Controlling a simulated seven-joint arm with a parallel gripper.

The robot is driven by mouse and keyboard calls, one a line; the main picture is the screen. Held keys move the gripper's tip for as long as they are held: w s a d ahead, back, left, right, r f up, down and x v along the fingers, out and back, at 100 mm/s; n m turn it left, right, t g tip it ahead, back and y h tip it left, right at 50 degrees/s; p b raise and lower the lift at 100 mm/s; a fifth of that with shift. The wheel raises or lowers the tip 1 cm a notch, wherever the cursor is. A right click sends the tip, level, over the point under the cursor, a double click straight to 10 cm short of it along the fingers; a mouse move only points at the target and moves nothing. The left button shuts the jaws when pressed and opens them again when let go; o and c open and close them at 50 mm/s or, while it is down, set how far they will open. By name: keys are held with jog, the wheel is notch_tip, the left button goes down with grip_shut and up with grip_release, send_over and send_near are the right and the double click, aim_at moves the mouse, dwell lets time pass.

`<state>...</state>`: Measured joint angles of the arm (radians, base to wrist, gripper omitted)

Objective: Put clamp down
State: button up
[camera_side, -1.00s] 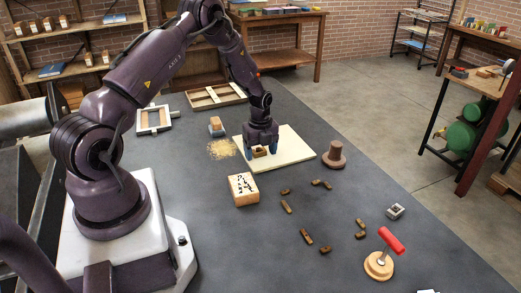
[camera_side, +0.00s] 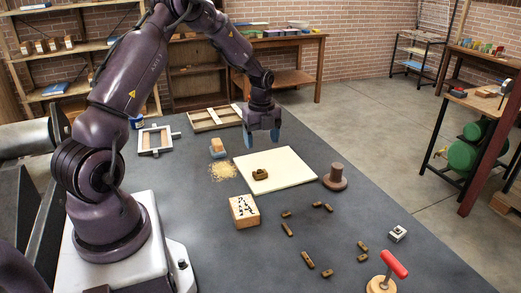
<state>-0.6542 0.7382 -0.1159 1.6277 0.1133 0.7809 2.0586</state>
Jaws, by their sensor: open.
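The clamp is most likely the small brown, bracket-like piece (camera_side: 260,174) lying on the cream board (camera_side: 290,178), a little left of the board's middle. It is small in the picture, so its details are unclear. My gripper (camera_side: 262,142) hangs above the board's back edge, pointing down. Its two blue-tipped fingers are spread apart with nothing between them. It is clear of the brown piece, above and behind it in the picture.
A brown round-based post (camera_side: 335,178) stands right of the board. A wooden block with black marks (camera_side: 243,210) stands in front. Several small brown pieces lie front right, near a red-handled tool (camera_side: 391,265). Sawdust (camera_side: 222,171) lies left of the board.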

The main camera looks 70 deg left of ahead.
jog(key=s+d+r+n+t+y, duration=0.1)
jog(key=s+d+r+n, duration=0.1)
jog(key=d+r+n, duration=0.35)
jog(key=s+d+r+n+t, duration=0.1)
jog(key=s+d+r+n, duration=0.1)
jog(key=d+r, duration=0.7)
jog(key=s+d+r+n+t, duration=0.1)
jog(key=s+d+r+n, duration=0.2)
jog(key=s+d+n, duration=0.2)
jog(key=s+d+r+n+t+h, duration=0.1)
jog(key=s+d+r+n, duration=0.3)
jog(key=s, duration=0.5)
jog(key=shift+s+d+r+n+t, duration=0.25)
jog(key=shift+d+n+t, duration=0.2)
jog(key=shift+n+t, duration=0.35)
